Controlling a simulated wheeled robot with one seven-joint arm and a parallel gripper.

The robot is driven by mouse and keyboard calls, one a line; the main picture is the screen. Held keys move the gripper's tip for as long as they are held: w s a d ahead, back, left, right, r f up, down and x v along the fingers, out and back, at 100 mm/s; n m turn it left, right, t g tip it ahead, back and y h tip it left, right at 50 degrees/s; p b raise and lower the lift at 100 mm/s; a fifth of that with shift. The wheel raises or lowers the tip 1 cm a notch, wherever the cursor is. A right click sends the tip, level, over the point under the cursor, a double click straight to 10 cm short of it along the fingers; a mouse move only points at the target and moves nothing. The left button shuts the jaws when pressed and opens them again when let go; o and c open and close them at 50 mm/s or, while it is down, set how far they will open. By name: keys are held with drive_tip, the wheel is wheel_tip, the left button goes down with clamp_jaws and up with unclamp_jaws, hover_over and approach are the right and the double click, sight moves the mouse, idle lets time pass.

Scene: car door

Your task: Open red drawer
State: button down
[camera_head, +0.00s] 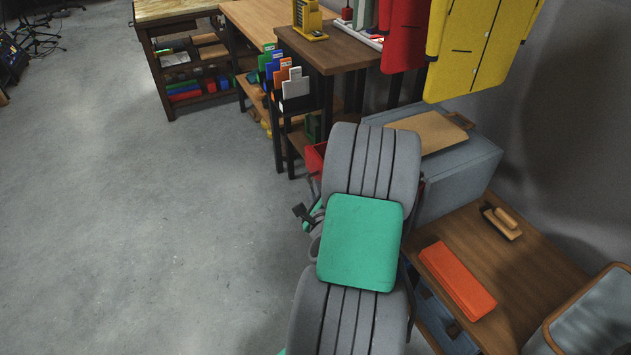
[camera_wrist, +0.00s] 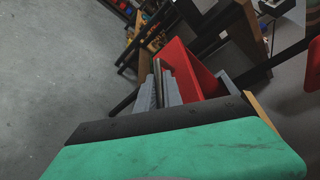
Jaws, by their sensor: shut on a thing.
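The red drawer (camera_head: 316,158) shows as a small red patch beside the dark shelf stand in the head view, mostly hidden behind my arm. In the wrist view the red drawer (camera_wrist: 190,72) is a long red face running away from my gripper. My gripper (camera_wrist: 160,78) has its grey ribbed fingers close together at the drawer's left edge, shut on what looks like its dark handle. How far the drawer stands out cannot be told.
A wooden table (camera_head: 500,270) with an orange box (camera_head: 457,280) and a brush (camera_head: 503,222) is at right. A blue-grey cabinet (camera_head: 455,175) stands behind my arm. Workbenches (camera_head: 275,25) line the back. The grey floor (camera_head: 150,220) at left is clear.

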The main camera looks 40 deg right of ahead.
drive_tip(key=c, duration=1.5)
unclamp_jaws()
drive_tip(key=b+v, duration=0.1)
drive_tip(key=v, duration=0.7)
drive_tip(key=shift+b, duration=0.3)
